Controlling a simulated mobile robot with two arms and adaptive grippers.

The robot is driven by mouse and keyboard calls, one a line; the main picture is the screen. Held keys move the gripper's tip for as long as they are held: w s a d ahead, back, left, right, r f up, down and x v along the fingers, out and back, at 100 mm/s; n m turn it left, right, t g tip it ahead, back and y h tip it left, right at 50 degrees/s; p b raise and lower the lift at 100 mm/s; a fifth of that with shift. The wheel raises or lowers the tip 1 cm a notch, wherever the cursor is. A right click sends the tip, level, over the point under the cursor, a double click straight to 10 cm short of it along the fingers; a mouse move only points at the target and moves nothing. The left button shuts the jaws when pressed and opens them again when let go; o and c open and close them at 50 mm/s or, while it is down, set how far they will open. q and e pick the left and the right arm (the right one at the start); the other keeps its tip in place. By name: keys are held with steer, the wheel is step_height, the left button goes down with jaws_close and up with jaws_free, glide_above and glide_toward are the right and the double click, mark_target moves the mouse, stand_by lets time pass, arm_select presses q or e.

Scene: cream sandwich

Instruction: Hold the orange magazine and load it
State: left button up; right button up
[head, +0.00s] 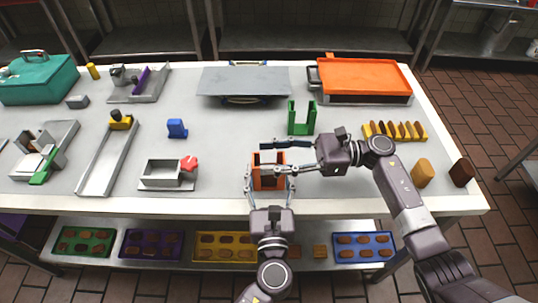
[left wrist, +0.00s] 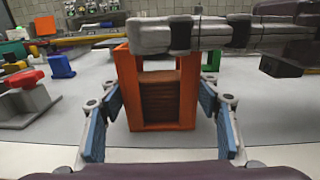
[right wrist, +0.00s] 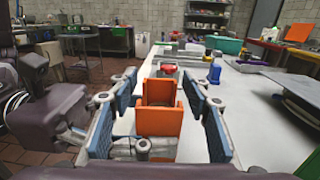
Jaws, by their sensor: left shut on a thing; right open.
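The orange magazine (head: 257,182) stands upright near the table's front edge. In the left wrist view the magazine (left wrist: 133,95) shows a stack of brown pieces (left wrist: 160,98) behind its open front. My left gripper (head: 269,184) comes from the front and is shut on the magazine, one finger at each side. My right gripper (head: 287,157) reaches in from the right over the magazine's top and is open. In the right wrist view the magazine (right wrist: 158,122) shows between its spread fingers, and I see no piece held there. The right fingers partly cover the magazine's top in the head view.
A green holder (head: 302,118) stands just behind, and a yellow rack of brown pieces (head: 394,131) lies to the right. A metal box with a red knob (head: 167,175) and a blue block (head: 177,128) are to the left. An orange tray (head: 362,76) stands at the back right.

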steer(key=d, duration=1.1)
steer(key=shift+w+d, duration=0.15)
steer(key=shift+w, duration=0.1)
arm_select(q)
steer(key=o, duration=1.4)
steer(key=shift+c, duration=0.2)
